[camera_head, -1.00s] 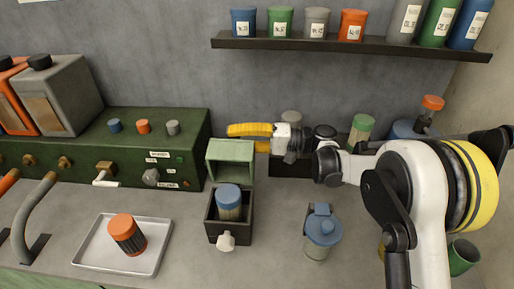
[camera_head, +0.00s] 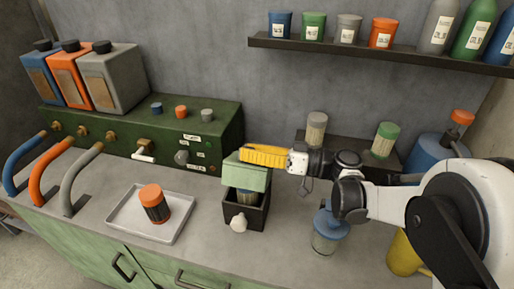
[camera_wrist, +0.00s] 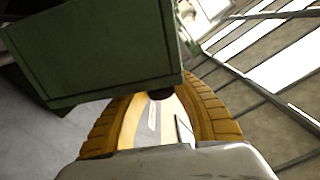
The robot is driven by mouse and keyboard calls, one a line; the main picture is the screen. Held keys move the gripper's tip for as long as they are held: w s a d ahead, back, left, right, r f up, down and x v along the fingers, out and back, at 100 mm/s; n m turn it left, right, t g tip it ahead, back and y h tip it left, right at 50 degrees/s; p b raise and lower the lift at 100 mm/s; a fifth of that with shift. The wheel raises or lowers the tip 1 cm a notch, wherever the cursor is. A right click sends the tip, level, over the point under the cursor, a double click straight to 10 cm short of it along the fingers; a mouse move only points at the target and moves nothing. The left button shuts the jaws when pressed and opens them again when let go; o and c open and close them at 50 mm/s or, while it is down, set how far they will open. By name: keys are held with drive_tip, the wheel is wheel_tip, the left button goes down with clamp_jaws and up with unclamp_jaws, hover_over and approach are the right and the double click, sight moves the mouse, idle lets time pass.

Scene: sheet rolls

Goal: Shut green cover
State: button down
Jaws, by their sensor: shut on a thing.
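The green cover (camera_head: 246,175) is hinged on a small black box (camera_head: 259,216) with a pale knob on its front. The cover leans forward over the box, partly lowered, with a gap below its front edge. A jar (camera_head: 246,196) stands inside the box, its top hidden by the cover. My gripper (camera_head: 246,154), with yellow fingers, is at the cover's upper right edge, shut on it. In the wrist view the cover (camera_wrist: 95,50) fills the upper left, against the yellow fingers (camera_wrist: 160,95). The exact contact is partly hidden.
A metal tray (camera_head: 120,222) with an orange-lidded jar (camera_head: 154,203) stands left of the box. A blue-lidded jar (camera_head: 328,238) stands to the right. A green panel (camera_head: 215,130) with knobs is behind left. A shelf (camera_head: 400,53) of containers hangs above.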

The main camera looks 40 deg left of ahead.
sight(244, 170)
drive_tip(key=s+f+n, duration=0.1)
drive_tip(key=s+d+n+b, duration=0.1)
drive_tip(key=shift+s+d+f+n, duration=0.2)
drive_tip(key=shift+d+f+n, duration=0.05)
drive_tip(key=shift+f+n, duration=0.1)
drive_tip(key=shift+s+d+f, duration=0.3)
drive_tip(key=shift+s+f, duration=0.1)
drive_tip(key=shift+s, duration=0.15)
drive_tip(key=c, duration=1)
unclamp_jaws()
drive_tip(key=shift+r, duration=0.1)
wheel_tip(244, 170, up, 10)
drive_tip(key=shift+f, duration=0.1)
